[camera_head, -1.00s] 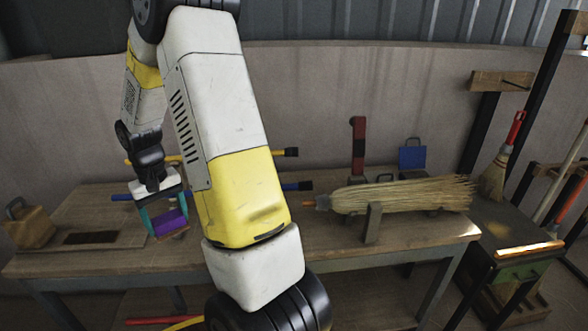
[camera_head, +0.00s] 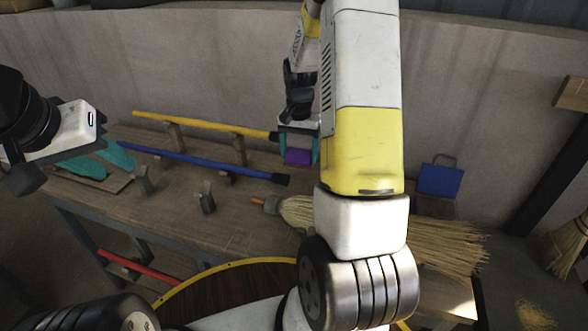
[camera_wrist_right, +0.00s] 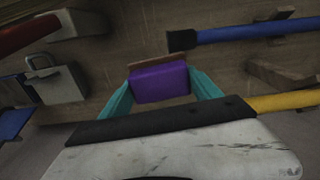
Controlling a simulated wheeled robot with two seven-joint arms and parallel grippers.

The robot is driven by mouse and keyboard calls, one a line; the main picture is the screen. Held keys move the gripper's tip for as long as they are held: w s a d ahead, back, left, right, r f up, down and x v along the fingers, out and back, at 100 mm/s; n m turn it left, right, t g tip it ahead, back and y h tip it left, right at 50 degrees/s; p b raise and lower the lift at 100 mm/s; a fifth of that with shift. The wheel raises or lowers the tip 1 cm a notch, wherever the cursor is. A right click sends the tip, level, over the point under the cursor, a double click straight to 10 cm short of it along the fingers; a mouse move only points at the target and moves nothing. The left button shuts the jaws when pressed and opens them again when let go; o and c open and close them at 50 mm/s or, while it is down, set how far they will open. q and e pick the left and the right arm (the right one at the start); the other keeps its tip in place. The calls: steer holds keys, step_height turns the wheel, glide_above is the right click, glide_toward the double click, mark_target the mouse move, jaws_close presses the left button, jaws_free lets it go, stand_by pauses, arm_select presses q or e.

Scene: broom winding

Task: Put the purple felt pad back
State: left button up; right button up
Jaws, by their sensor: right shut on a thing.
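The purple felt pad (camera_head: 298,156) is held between the teal fingers of my right gripper (camera_head: 299,150), above the back of the bench near the black ends of the handles. In the right wrist view the purple pad (camera_wrist_right: 159,82) sits between both fingers, with a brown strip along its far edge. My left gripper (camera_head: 102,166) is at the left, low over a wooden board (camera_head: 118,184) on the bench. Its teal fingers look apart, with nothing seen between them. The gripper covers much of that board.
A yellow handle (camera_head: 200,124) and a blue handle (camera_head: 205,165) lie on wooden supports. A straw broom (camera_head: 445,248) lies behind my right arm. A blue box-like thing (camera_head: 440,180) stands at the back right. A grey block with a loop (camera_wrist_right: 60,86) shows in the wrist view.

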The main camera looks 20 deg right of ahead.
steer(key=shift+d+f+m, duration=0.4)
steer(key=shift+d+f, duration=0.1)
steer(key=shift+d, duration=0.4)
step_height(320, 180, down, 4)
steer(key=shift+d+f, duration=0.15)
steer(key=shift+f, duration=2.35)
steer(key=shift+f, duration=0.1)
steer(key=o, duration=1.2)
